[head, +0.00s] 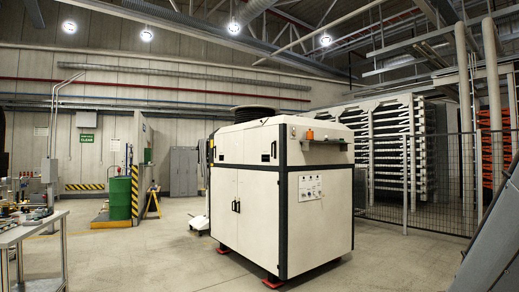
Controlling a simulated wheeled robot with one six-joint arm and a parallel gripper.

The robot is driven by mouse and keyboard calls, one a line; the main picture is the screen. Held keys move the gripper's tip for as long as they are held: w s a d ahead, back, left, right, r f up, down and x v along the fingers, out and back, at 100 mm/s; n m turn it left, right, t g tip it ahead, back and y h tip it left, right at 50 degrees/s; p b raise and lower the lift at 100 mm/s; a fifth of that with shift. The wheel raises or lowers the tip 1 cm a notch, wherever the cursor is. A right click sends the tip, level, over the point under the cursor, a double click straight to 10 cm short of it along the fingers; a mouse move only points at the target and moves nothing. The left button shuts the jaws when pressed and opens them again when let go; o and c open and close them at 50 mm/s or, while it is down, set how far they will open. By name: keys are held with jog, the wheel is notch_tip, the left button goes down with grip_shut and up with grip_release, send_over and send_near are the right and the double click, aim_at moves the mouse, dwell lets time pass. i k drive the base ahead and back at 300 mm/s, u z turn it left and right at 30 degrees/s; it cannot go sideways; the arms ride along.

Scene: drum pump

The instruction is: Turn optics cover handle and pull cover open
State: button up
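A large cream machine cabinet (257,235) with black edge trim stands on red feet in the middle of the head view. Its left face has a pair of shut lower doors with dark handles (236,206) at their meeting edge. Above them is a shut upper panel (245,146) with a small dark handle or latch (273,149) near its right end. No label shows which of these is the optics cover. The right face carries a small control panel (310,188) and, higher up, a ledge with an orange item (310,135). My gripper is not in view.
A workbench (35,232) with small items stands at the left edge. A green drum (120,197) stands behind it. A wire mesh fence (430,185) runs behind the cabinet on the right. The floor (150,262) before the cabinet is clear.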

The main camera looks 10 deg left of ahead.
aim_at(258, 141)
jog(key=u, duration=0.15)
jog(key=i, duration=0.75)
jog(key=u, duration=0.55)
jog(key=i, duration=1.75)
jog(key=u, duration=0.25)
jog(key=i, duration=1.7)
jog(key=z, duration=0.25)
jog(key=i, duration=1.55)
jog(key=z, duration=0.3)
